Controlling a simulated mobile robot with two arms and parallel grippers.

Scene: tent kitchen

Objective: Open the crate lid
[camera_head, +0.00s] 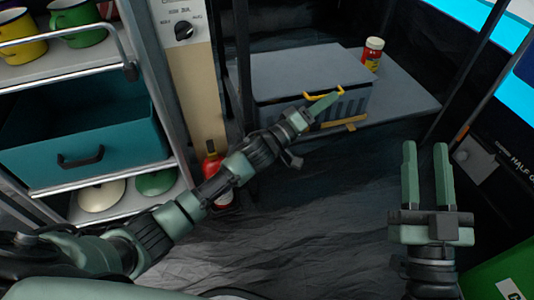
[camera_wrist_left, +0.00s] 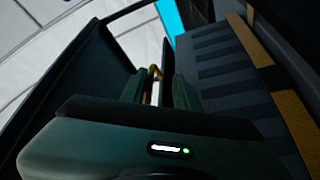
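The crate (camera_head: 335,108) is a dark box with ribbed sides on a low grey shelf. Its grey lid (camera_head: 300,68) looks flat and closed in the head view. A yellow handle (camera_head: 324,96) sits at the lid's front edge. My left gripper (camera_head: 318,105) is at this front edge. In the left wrist view its fingers (camera_wrist_left: 158,90) are apart, with the yellow handle (camera_wrist_left: 153,76) showing between and just beyond them; contact is unclear. The ribbed crate side shows at the right there. My right gripper (camera_head: 426,148) is open and empty, away from the crate.
A red and yellow jar (camera_head: 373,54) stands behind the crate on the shelf (camera_head: 410,97). A red bottle (camera_head: 211,165) is on the floor beneath my left arm. A rack with a teal drawer (camera_head: 85,135) is at left. A green box (camera_head: 500,275) is at lower right. The middle floor is clear.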

